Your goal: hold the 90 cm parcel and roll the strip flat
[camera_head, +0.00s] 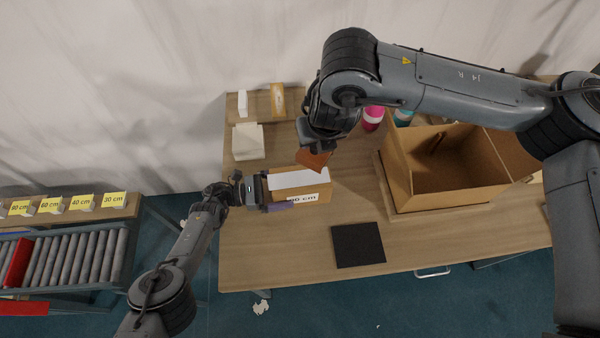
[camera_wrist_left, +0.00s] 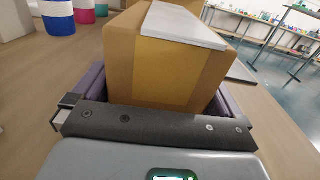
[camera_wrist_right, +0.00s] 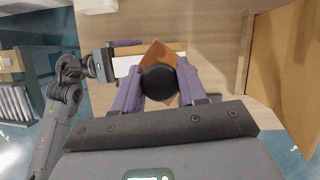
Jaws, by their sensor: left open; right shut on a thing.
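The parcel (camera_head: 283,195) is a brown cardboard box on the table, with a "90 cm" label (camera_head: 302,198) on its near side. A white strip (camera_head: 290,181) lies along its top; it also shows in the left wrist view (camera_wrist_left: 185,24). My left gripper (camera_head: 268,192) is open at the parcel's left end, its purple fingers on either side of the box (camera_wrist_left: 165,72). My right gripper (camera_head: 315,146) is shut on a tool with a round black top (camera_wrist_right: 158,81) and an orange-brown square part (camera_head: 313,159), above the parcel's far right. Whether the tool touches the strip cannot be told.
A large open carton (camera_head: 447,190) stands on the right of the table. A black mat (camera_head: 358,245) lies near the front edge. Small boxes (camera_head: 278,100), a white block (camera_head: 248,141) and a pink container (camera_head: 372,117) stand behind. A roller rack (camera_head: 75,258) is at far left.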

